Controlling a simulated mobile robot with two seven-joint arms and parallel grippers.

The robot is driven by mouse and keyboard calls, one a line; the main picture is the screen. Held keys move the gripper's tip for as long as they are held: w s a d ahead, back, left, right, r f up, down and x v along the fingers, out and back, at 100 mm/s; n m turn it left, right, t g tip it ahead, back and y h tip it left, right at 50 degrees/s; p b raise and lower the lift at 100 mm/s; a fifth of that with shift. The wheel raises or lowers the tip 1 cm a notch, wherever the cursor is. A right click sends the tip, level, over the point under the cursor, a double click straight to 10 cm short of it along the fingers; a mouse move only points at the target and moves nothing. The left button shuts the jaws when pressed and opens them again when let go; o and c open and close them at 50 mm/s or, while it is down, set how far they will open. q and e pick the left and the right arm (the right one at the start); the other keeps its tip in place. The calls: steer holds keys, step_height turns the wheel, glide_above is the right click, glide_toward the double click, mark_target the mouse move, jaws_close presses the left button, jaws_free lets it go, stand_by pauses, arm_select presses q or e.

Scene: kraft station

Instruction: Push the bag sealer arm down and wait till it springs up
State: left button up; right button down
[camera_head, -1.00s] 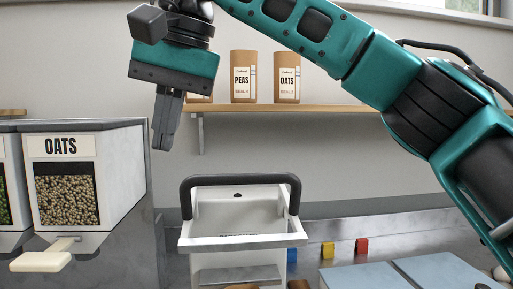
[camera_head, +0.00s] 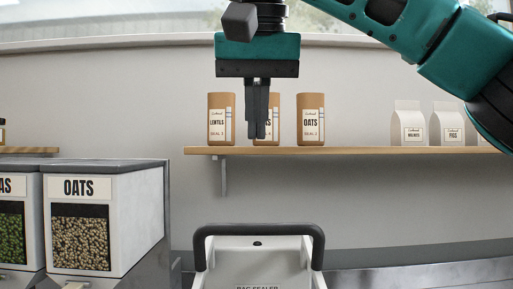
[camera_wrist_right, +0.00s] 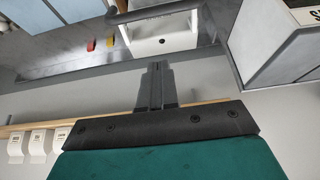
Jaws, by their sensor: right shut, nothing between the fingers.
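The bag sealer (camera_head: 262,268) is a white machine at the bottom middle of the head view, cut off by the lower edge. Its arm, a dark U-shaped handle (camera_head: 258,229), stands raised at the top. My right gripper (camera_head: 257,136) is shut and empty, pointing down above the handle with a clear gap. In the right wrist view, my right gripper (camera_wrist_right: 156,66) shows its closed fingers, with the bag sealer (camera_wrist_right: 165,40) beyond them. My left gripper is in neither view.
An oats dispenser (camera_head: 140,215) stands at the left. A wooden shelf (camera_head: 350,151) behind my gripper carries brown bags, including oats (camera_head: 311,120), and white cartons (camera_head: 409,124). Red and yellow blocks lie near the sealer in the wrist view. Air above the handle is clear.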

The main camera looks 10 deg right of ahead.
steer(key=b, duration=0.3)
glide_above(256, 225)
steer(key=w, duration=0.2)
step_height(256, 225, down, 8)
steer(key=shift+s+d+f, duration=0.1)
steer(key=shift+s+f, duration=0.3)
steer(key=shift+f, duration=0.2)
steer(key=shift+s+f, duration=0.35)
steer(key=shift+f, duration=0.25)
steer(key=shift+s+f+b, duration=0.15)
steer(key=shift+f+b, duration=0.1)
steer(key=shift+b, duration=0.05)
steer(key=shift+f, duration=0.2)
steer(key=shift+f, duration=0.15)
